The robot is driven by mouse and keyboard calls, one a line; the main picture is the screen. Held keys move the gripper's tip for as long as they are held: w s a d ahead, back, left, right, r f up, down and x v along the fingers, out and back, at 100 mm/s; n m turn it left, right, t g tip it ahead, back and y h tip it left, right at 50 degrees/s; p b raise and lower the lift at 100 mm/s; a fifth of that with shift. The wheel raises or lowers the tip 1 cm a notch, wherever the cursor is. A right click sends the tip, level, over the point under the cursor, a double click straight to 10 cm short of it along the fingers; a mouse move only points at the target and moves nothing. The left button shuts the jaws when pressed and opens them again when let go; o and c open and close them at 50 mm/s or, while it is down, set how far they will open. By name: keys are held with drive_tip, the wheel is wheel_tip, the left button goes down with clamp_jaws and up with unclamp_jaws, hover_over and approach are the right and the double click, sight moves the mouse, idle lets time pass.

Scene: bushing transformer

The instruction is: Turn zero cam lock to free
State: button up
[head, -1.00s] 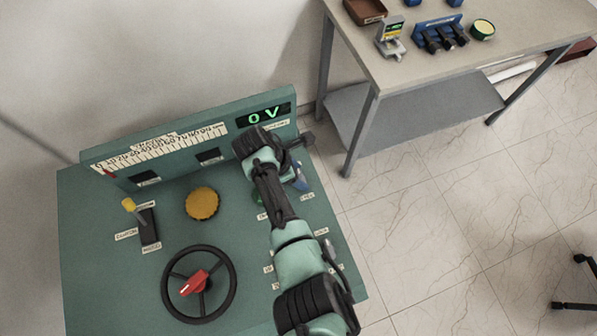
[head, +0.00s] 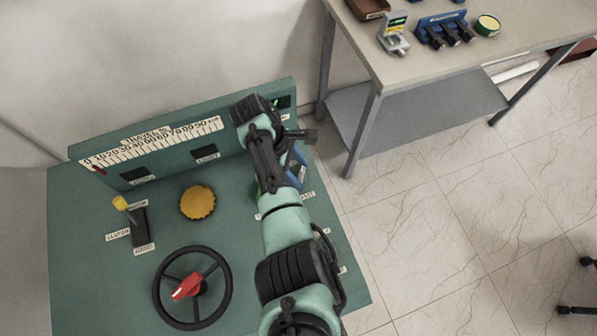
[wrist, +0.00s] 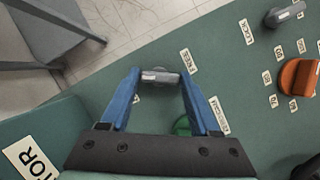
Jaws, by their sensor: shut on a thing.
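In the wrist view my gripper (wrist: 160,78) has its two blue fingers closed on a short grey metal lever (wrist: 161,75), which I take to be the zero cam lock. The lever lies crosswise between the fingertips, just beside the FREE label (wrist: 187,62). The LOCK label (wrist: 247,32) is farther right on the green panel. In the head view my gripper (head: 298,168) is at the panel's right edge; my arm hides the lever there.
A green round part (wrist: 182,125) is partly hidden behind the right finger. An orange knob (wrist: 298,77) and a grey handle (wrist: 285,13) sit to the right. The head view shows a black handwheel (head: 192,288), yellow knob (head: 198,202), yellow-tipped lever (head: 120,203) and a table (head: 400,85).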

drive_tip(key=m+g+b, duration=0.1)
drive_tip(key=m+b, duration=0.1)
drive_tip(key=m, duration=0.1)
drive_tip(key=m+g+y+b, duration=0.1)
drive_tip(key=m+b, duration=0.1)
drive_tip(key=m, duration=0.1)
drive_tip(key=shift+w+f, duration=0.15)
drive_tip(key=shift+w, duration=0.05)
drive_tip(key=m+y+b, duration=0.1)
drive_tip(key=m, duration=0.1)
drive_tip(key=m+g+b, duration=0.1)
drive_tip(key=m, duration=0.2)
drive_tip(key=shift+d+y, duration=0.15)
drive_tip(key=shift+y, duration=0.25)
drive_tip(key=shift+m+b, duration=0.3)
drive_tip(key=shift+m, duration=0.1)
drive_tip(key=o, duration=1.4)
drive_tip(key=shift+r, duration=0.2)
drive_tip(key=shift+c, duration=0.2)
drive_tip(key=v, duration=1.3)
drive_tip(key=shift+w, duration=0.25)
drive_tip(key=shift+d+f, duration=0.1)
drive_tip(key=shift+f, duration=0.05)
